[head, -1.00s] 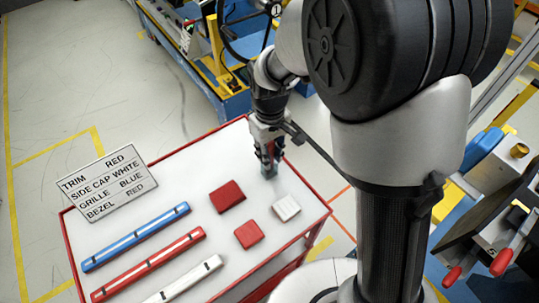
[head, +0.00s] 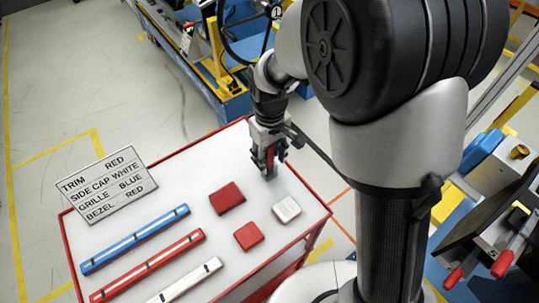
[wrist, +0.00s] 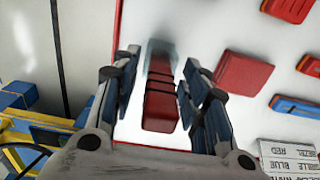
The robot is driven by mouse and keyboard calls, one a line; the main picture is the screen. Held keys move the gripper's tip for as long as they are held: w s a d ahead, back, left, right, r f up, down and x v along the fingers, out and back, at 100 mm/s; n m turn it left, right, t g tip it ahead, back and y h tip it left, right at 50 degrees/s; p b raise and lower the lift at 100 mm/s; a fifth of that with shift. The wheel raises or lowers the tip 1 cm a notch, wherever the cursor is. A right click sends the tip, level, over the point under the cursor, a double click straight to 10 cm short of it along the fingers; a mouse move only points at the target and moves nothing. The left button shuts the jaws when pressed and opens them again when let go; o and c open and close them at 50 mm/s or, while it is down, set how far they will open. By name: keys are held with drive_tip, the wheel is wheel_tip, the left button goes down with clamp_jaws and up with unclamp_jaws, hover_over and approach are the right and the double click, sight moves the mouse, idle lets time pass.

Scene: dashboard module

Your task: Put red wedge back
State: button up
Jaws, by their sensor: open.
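A red piece with dark bands (wrist: 160,108), which looks like the red wedge, is between my gripper's fingers in the wrist view. Its far end is pale grey and blurred. In the head view a strip of the red piece (head: 270,158) shows between the fingers, above the white tabletop (head: 185,165) near its back right edge. My gripper (head: 269,163) is open and points down around it. In the wrist view the fingers (wrist: 160,80) stand on both sides with gaps to the piece. I cannot tell how its lower end is supported.
On the table lie a red block (head: 227,198), a smaller red block (head: 248,236), a white block (head: 286,209) and blue (head: 135,240), red (head: 148,266) and white (head: 185,283) bars. A label board (head: 107,186) stands at the left edge. The back left tabletop is clear.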

wheel_tip(320, 180, up, 13)
drive_tip(key=p, duration=0.4)
drive_tip(key=shift+d+f, duration=0.15)
drive_tip(key=shift+f, duration=0.05)
drive_tip(key=s+d+r+m+t, duration=0.2)
drive_tip(key=s+d+r+m, duration=0.1)
drive_tip(key=s+d+r, duration=0.55)
drive_tip(key=s+d+r+m+t, duration=0.1)
drive_tip(key=s+d+m+t, duration=0.1)
drive_tip(key=s, duration=0.9)
drive_tip(key=shift+d+r+m+t, duration=0.15)
drive_tip(key=shift+d+m+t, duration=0.15)
drive_tip(key=shift+d+m, duration=0.6)
